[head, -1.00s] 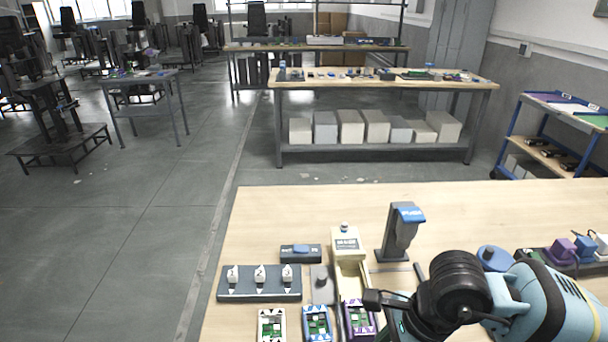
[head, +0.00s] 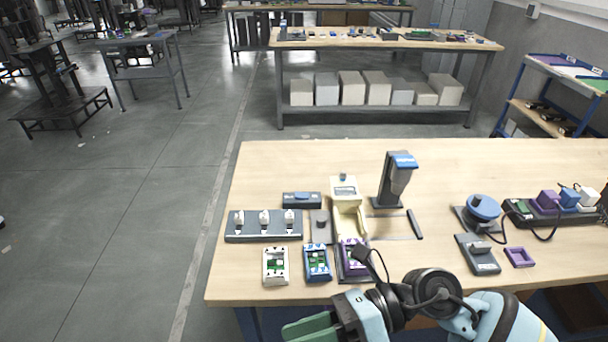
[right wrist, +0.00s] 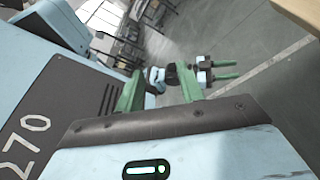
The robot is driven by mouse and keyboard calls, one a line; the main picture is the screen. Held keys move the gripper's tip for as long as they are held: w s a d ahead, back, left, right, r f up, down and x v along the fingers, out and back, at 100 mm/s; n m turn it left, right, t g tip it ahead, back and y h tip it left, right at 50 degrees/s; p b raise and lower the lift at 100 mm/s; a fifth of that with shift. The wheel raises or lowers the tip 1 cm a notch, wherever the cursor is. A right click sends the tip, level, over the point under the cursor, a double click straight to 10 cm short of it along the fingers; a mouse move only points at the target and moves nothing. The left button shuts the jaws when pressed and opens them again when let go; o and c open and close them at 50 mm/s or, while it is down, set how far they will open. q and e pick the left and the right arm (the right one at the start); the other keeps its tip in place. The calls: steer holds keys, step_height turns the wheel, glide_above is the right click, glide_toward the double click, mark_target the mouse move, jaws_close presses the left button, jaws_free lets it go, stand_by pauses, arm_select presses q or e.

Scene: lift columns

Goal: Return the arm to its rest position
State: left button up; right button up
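My right gripper (head: 292,334) is at the bottom of the head view, in front of the workbench's front edge. Its green fingers are partly cut off by the frame. In the right wrist view the fingers of the right gripper (right wrist: 160,84) stand apart with nothing between them. My left gripper (right wrist: 238,69) shows only in the right wrist view, some way off. Its two green fingers are parallel with a gap between them and nothing held. The left arm is outside the head view.
The workbench (head: 480,165) holds three cased boards, a grey switch block (head: 263,236), a cream device (head: 347,208), a stand with a blue top (head: 396,180), a blue round device (head: 482,209) and a power strip (head: 555,210). Open floor lies left.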

steer(key=w+r+m+t+y, duration=0.3)
steer(key=m+t+y, duration=0.2)
steer(key=m, duration=0.3)
steer(key=w+d+f+m+t+h, duration=0.45)
steer(key=m+t, duration=0.35)
steer(key=m, duration=0.3)
steer(key=w+d+f+m+t+h, duration=0.4)
steer(key=m+t, duration=0.3)
steer(key=m, duration=0.5)
arm_select(q)
steer(key=shift+s+a+f+g, duration=0.3)
steer(key=shift+s+a+f, duration=0.1)
steer(key=shift+s+f, duration=0.35)
arm_select(e)
steer(key=s+d+f+m+g+h, duration=0.2)
steer(key=s+d+f+m+h, duration=0.1)
steer(key=f, duration=0.5)
steer(key=s+d+f+m+g+h, duration=0.2)
steer(key=s+d+f+m+h, duration=0.2)
steer(key=f, duration=0.5)
steer(key=s+d+f+m+g+h, duration=0.2)
steer(key=s+d+f+m+h, duration=0.1)
steer(key=s+d+f+m, duration=0.2)
steer(key=s+f+m, duration=0.2)
steer(key=s+f, duration=0.1)
steer(key=shift+s+d+f+m+g, duration=0.25)
steer(key=shift+s+f+m+g, duration=0.05)
